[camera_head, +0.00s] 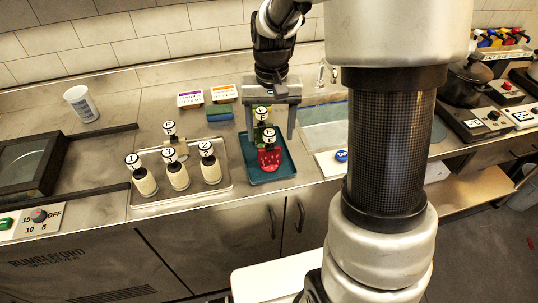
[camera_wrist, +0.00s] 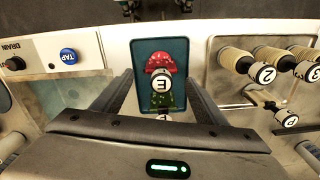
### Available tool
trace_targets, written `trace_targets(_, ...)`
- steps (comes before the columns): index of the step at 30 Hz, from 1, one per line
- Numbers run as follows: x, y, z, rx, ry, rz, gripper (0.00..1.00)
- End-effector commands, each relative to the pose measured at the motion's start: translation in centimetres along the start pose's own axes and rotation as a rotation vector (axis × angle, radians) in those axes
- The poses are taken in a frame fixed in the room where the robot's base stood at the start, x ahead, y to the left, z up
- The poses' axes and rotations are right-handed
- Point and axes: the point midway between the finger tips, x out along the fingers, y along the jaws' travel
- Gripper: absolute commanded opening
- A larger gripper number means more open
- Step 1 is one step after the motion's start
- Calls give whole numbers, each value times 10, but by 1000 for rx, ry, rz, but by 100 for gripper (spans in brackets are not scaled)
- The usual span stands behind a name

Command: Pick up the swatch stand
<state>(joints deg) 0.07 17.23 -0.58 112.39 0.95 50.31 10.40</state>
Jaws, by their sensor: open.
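No thing is clearly marked as the swatch stand, and I cannot tell which it is. A teal tray (camera_head: 286,168) holds a red piece (camera_head: 269,161) and green pieces behind it, with round numbered discs above them. In the wrist view the teal tray (camera_wrist: 180,50) shows the red piece (camera_wrist: 160,62), a disc (camera_wrist: 162,85) and a green piece (camera_wrist: 178,101). My gripper (camera_head: 270,134) is open and points down over this tray. Its fingers, also in the wrist view (camera_wrist: 160,78), stand on either side of the pieces. I see no contact.
A metal tray (camera_head: 210,188) to the left holds several cream cylinders with numbered discs and a "P" piece. Behind are two labelled cards (camera_head: 190,98), a blue-green sponge-like block (camera_head: 218,113) and a white cup (camera_head: 81,103). A sink and a blue TAP button (camera_head: 341,156) lie right.

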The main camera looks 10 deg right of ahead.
Motion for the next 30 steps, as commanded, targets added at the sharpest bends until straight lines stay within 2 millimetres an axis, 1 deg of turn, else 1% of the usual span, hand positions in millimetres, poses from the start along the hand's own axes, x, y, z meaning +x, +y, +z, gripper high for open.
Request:
trace_targets(1, 6, 0, 0, 0, -2, 0, 66)
trace_targets(5, 12, 0, 0, 0, -1, 0, 66)
trace_targets(7, 18, 0, 1, 0, -2, 0, 66)
trace_targets(12, 45, -1, 2, 0, -4, 1, 66)
trace_targets(15, 57, -1, 1, 0, -2, 0, 66)
trace_targets(18, 62, -1, 1, 0, 0, 0, 66)
trace_targets(24, 62, -1, 1, 0, 1, 0, 66)
trace_targets(26, 62, -1, 1, 0, 1, 0, 58)
trace_targets(30, 62, -1, 1, 0, 1, 0, 34)
